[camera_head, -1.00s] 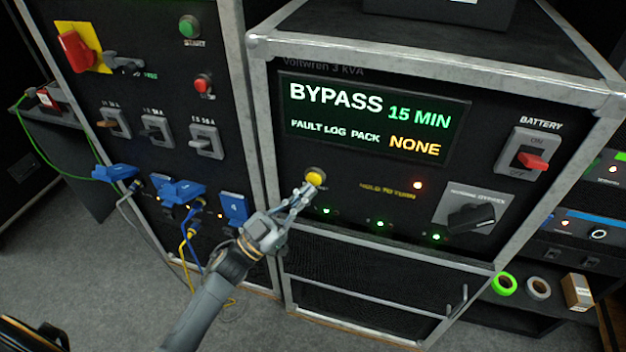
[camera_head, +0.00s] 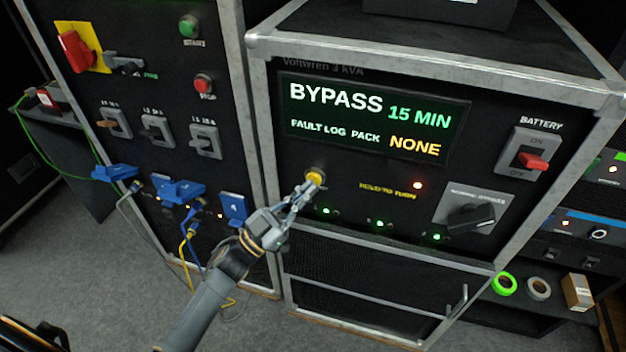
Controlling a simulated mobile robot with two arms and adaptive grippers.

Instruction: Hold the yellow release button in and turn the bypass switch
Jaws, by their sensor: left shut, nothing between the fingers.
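The yellow release button (camera_head: 314,177) is on the black front panel, below the left part of the display. My left gripper (camera_head: 312,185) is shut and empty, with its fingertips at the button's lower edge, seemingly touching it. The fingertips hide part of the button, and a dark collar shows above it. The bypass switch (camera_head: 472,217) is a black rotary knob on a grey plate at the lower right of the same panel. My right gripper is not in view.
The display (camera_head: 375,118) reads BYPASS, 15 MIN, FAULT LOG PACK NONE. A small lit lamp (camera_head: 417,185) is beside the yellow "hold to turn" lettering. A red battery switch (camera_head: 532,162) is above the knob. A cabinet with breakers and blue plugs (camera_head: 180,191) stands left.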

